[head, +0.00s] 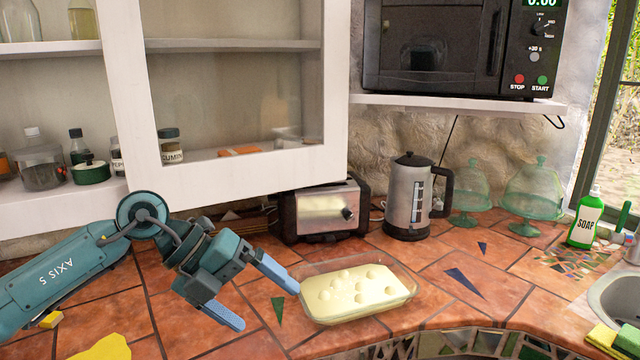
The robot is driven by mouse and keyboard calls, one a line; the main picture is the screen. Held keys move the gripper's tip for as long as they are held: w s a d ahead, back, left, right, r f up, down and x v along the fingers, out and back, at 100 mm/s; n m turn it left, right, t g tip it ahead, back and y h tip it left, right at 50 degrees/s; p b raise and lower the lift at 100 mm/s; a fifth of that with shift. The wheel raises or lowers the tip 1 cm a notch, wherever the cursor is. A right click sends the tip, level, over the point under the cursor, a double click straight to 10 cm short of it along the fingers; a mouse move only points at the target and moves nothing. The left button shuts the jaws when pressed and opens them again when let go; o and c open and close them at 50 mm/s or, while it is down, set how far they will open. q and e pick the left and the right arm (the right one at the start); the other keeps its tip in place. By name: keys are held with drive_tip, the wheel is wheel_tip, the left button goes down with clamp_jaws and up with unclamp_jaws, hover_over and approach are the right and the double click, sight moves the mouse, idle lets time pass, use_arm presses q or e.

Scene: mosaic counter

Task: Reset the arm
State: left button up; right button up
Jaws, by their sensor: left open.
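My left arm (62,275) comes in from the left over the tiled counter. Its gripper (268,297) is open, with its two blue fingers spread apart and nothing between them. The upper finger's tip is right beside the left rim of a glass baking dish (409,297); I cannot tell whether they touch. The dish holds a pale yellow mixture (356,290) with several round lumps on top. My right gripper is not in view.
A toaster (327,212), a kettle (410,197) and two green glass domes (532,198) stand along the back. An open white cabinet door (250,165) hangs above my left arm. A soap bottle (585,222) and sink (612,297) are at the right.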

use_arm(q)
drive_tip(key=s+d+n+t+h, duration=0.3)
drive_tip(key=s+d+n+h, duration=0.3)
drive_tip(key=d+h, duration=0.5)
drive_tip(key=s+a+f+n+t+y, duration=0.1)
drive_tip(key=a+f+n+t+y, duration=0.4)
drive_tip(key=f+n, duration=0.5)
drive_tip(key=s+a+f+n+t+y+p, duration=0.1)
drive_tip(key=a+f+n+t+y, duration=0.5)
drive_tip(key=n, duration=0.9)
wheel_tip(320, 180, down, 6)
drive_tip(key=a+y, duration=0.1)
drive_tip(key=y, duration=0.2)
drive_tip(key=shift+s+a+r, duration=0.2)
drive_tip(key=shift+s+a, duration=0.1)
drive_tip(key=shift+a, duration=0.05)
drive_tip(key=s+a+f+n+g, duration=0.1)
drive_tip(key=s+f, duration=0.2)
drive_tip(key=s+f+n+g+y, duration=0.1)
drive_tip(key=s+f, duration=0.2)
drive_tip(key=s+a+f+g+y, duration=0.1)
drive_tip(key=s+f+g, duration=0.1)
drive_tip(key=s, duration=0.1)
drive_tip(key=shift+a+f+n+p, duration=0.3)
drive_tip(key=shift+a+f+n, duration=0.05)
drive_tip(key=shift+f+n, duration=0.05)
drive_tip(key=shift+c, duration=0.3)
